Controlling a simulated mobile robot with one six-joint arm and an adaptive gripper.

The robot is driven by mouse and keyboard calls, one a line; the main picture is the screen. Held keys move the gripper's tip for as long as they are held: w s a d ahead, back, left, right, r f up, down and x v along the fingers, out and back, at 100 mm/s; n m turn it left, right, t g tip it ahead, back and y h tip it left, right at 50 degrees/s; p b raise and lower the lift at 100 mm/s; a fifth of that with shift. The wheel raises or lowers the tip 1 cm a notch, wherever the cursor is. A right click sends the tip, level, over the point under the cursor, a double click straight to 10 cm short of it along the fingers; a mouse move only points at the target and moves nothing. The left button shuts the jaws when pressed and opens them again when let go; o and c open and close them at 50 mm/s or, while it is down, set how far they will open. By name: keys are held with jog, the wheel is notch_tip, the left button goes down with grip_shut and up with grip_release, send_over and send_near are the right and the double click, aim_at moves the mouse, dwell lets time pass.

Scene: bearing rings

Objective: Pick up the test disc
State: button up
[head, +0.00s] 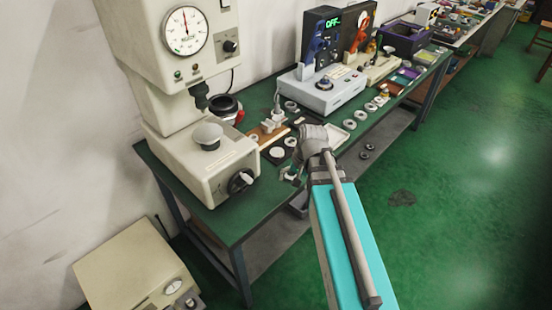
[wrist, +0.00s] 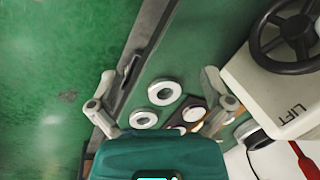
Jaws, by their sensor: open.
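A plain pale disc (head: 277,153) lies on a dark plate on the green bench, beside the press-like machine; it looks like the test disc, though I cannot be sure. In the wrist view a white disc (wrist: 193,113) lies on a dark plate near the right finger, partly behind it. My gripper (wrist: 158,76) is open and empty, its two fingers spread above the bench. In the head view my gripper (head: 292,174) is partly hidden by my wrist, close to the bench's front edge and to the right of the pale disc.
Metal rings (wrist: 165,92) lie between the fingers in the wrist view. The tall machine (head: 200,160) with a dial and a handwheel (wrist: 285,38) stands close by. A grey instrument (head: 322,92) and more rings (head: 360,115) are farther along the bench. The green floor is open.

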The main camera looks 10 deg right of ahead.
aim_at(277, 152)
jog(key=w+d+f+m+y+b, duration=0.1)
jog(key=w+m+b, duration=0.1)
jog(key=w+m, duration=0.1)
jog(key=w+d+f+m+t+y+b, duration=0.1)
jog(key=w+f+m+y+b, duration=0.1)
jog(key=w+m+b, duration=0.1)
jog(key=w+d+f+m+t+y+b, duration=0.1)
jog(key=w+m+y+b, duration=0.1)
jog(key=w, duration=0.3)
jog(key=shift+d+f+m, duration=0.25)
jog(key=shift+f+m, duration=0.1)
jog(key=shift+m, duration=0.35)
jog(key=w+d+m+t+y+b, duration=0.1)
jog(key=w+d+m+b, duration=0.1)
jog(key=w+d+m+t+y+b, duration=0.1)
jog(key=w+d+m+y+b, duration=0.1)
jog(key=w+d+m, duration=0.1)
jog(key=w+d+m+t+y+b, duration=0.1)
jog(key=w+d+m+b, duration=0.1)
jog(key=w+m, duration=0.1)
jog(key=shift+d+r, duration=0.25)
jog(key=shift+d, duration=0.05)
jog(key=shift+w+d+r+m+y+b, duration=0.2)
jog(key=shift+m+y+b, duration=0.1)
jog(key=shift+m+y, duration=0.15)
